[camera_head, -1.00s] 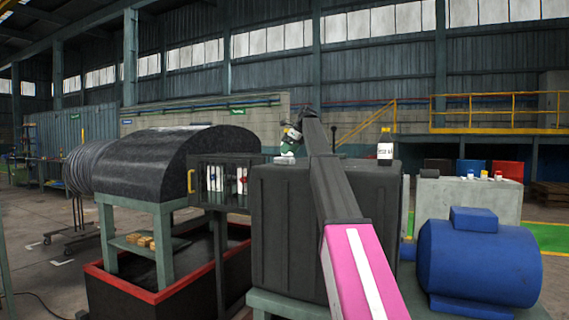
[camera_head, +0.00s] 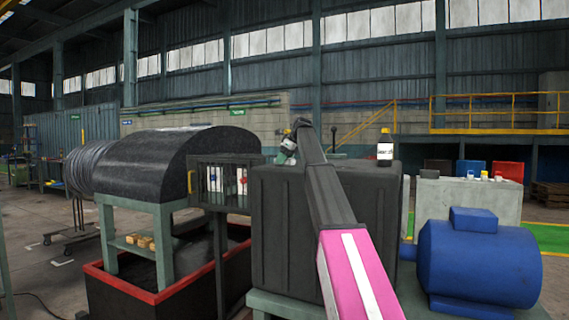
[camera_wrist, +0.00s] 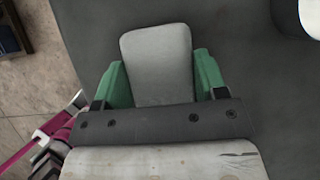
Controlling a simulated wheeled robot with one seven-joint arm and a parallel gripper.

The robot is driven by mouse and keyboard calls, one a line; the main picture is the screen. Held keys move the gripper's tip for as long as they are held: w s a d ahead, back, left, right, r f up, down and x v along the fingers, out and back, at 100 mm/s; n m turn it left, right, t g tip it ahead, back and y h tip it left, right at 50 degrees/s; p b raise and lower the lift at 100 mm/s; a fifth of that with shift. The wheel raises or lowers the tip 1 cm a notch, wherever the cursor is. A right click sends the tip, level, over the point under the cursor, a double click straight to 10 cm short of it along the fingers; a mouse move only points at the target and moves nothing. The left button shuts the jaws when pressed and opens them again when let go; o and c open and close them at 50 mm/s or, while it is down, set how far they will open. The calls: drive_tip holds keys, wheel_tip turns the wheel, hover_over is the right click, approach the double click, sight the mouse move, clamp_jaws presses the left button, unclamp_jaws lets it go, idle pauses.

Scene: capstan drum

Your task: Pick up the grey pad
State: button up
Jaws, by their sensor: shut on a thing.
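The grey pad (camera_wrist: 158,62) is a light grey, rounded-corner piece in the middle of the wrist view. My gripper (camera_wrist: 161,76) has a green finger on each side of it and is shut on it. The pad's near end is hidden behind the dark bar of my gripper. In the head view my gripper (camera_head: 285,153) is small, at the top left edge of the dark box. The pad cannot be made out clearly there.
The dark ribbed box (camera_head: 285,225) has a flat top below my gripper. A bottle with a white label (camera_head: 385,148) stands at its back right. A dark-framed rack (camera_head: 222,182) and a black drum housing (camera_head: 150,158) are to the left. A blue motor (camera_head: 480,262) is at right.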

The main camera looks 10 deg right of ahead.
drive_tip(key=shift+r, duration=0.1)
drive_tip(key=shift+r, duration=0.55)
wheel_tip(320, 180, up, 2)
drive_tip(key=shift+w+r, duration=0.1)
drive_tip(key=shift+r, duration=0.15)
drive_tip(key=s+a+r, duration=0.5)
drive_tip(key=a+r, duration=0.2)
drive_tip(key=a, duration=0.3)
drive_tip(key=shift+s+a, duration=0.2)
drive_tip(key=shift+s, duration=0.1)
drive_tip(key=shift+r, duration=0.1)
drive_tip(key=o, duration=0.3)
drive_tip(key=shift+c, duration=1)
